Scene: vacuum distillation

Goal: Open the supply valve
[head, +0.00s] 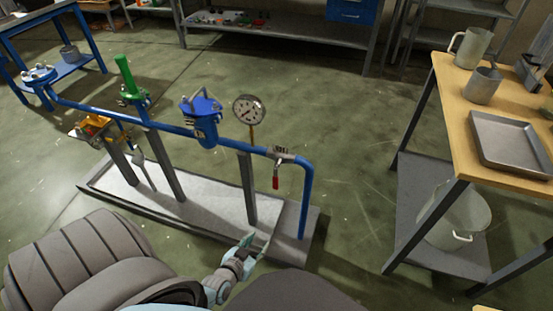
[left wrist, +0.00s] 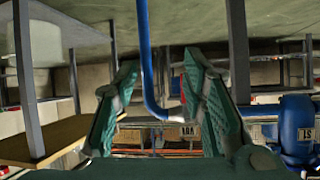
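A blue pipe (head: 165,126) runs across metal posts above a low tray. Near its right end is a small valve (head: 282,154) with a red handle (head: 275,179) hanging down. A green-handled valve (head: 125,78) stands upright farther left. Which one is the supply valve is not marked. My left gripper (head: 256,244) is low in front of the rig, apart from the red handle. In the left wrist view its green fingers (left wrist: 160,100) are open and empty, with the blue pipe (left wrist: 145,55) beyond the gap. The red handle is mostly hidden there by the right-hand finger. My right gripper is out of view.
A round gauge (head: 249,109) and a blue flanged fitting (head: 202,112) are on the pipe left of the red-handled valve. A wood-topped table (head: 460,110) with a metal tray (head: 512,142) and pots stands right. Open floor lies between rig and table.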

